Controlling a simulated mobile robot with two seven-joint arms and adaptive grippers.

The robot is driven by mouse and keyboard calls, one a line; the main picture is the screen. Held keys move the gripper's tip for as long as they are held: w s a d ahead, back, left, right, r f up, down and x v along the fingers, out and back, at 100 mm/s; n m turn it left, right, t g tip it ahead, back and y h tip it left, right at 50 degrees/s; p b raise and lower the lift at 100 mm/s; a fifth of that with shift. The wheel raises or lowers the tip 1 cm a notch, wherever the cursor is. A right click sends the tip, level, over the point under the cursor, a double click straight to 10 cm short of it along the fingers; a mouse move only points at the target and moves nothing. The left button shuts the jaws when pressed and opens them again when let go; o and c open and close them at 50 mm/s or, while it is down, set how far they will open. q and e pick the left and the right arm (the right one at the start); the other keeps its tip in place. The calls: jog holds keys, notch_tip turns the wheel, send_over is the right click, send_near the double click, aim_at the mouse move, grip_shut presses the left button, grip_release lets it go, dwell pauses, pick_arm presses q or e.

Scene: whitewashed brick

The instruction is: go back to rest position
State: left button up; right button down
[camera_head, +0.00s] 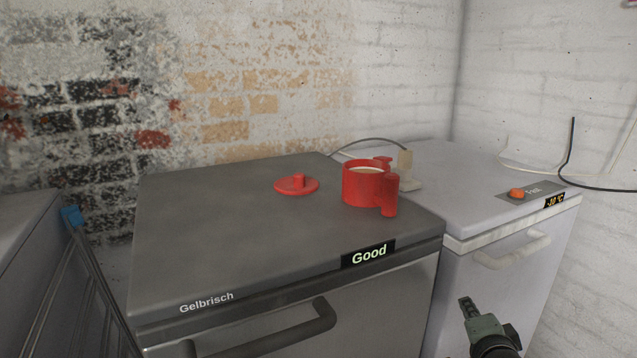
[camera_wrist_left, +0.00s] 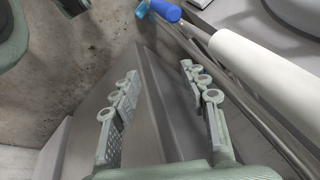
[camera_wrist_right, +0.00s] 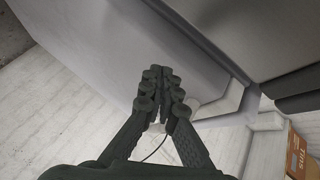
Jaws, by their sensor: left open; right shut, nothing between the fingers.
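My right gripper (camera_head: 467,304) shows at the bottom right of the head view, in front of the white appliance and apart from it. In the right wrist view its fingers (camera_wrist_right: 160,90) are together with nothing between them. My left gripper is outside the head view. In the left wrist view its fingers (camera_wrist_left: 165,110) are spread wide and empty, with a grey surface edge behind them. A rest position is not marked by anything in view.
A dark grey appliance (camera_head: 220,240) reading "Good" bears a red pot (camera_head: 362,188) and a red lid (camera_head: 290,187). A white appliance (camera_head: 450,190) with an orange knob (camera_head: 516,193) stands to its right. A blue-tipped item (camera_head: 71,216) is at left. A cardboard box (camera_wrist_right: 298,155) shows low right.

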pick_arm(q)
jog(key=f, duration=0.2)
jog(key=f+p, duration=0.1)
jog(key=f, duration=0.1)
jog(key=shift+w+d+f, duration=0.1)
jog(key=shift+w+f, duration=0.1)
pick_arm(e)
jog(key=s+a+f+n+g+y, duration=0.1)
jog(key=s+a+f+n+g, duration=0.1)
jog(key=s+f+n+g, duration=0.3)
jog(key=s+a+f+n+g+y, duration=0.1)
jog(key=s+f+n+g, duration=0.5)
jog(key=s+f+n, duration=0.6)
jog(key=s+a+f, duration=0.1)
jog(key=s+f, duration=0.6)
jog(key=s, duration=0.5)
jog(key=shift+s+a+f, duration=0.15)
jog(key=shift+a+f, duration=0.2)
jog(key=shift+a, duration=0.05)
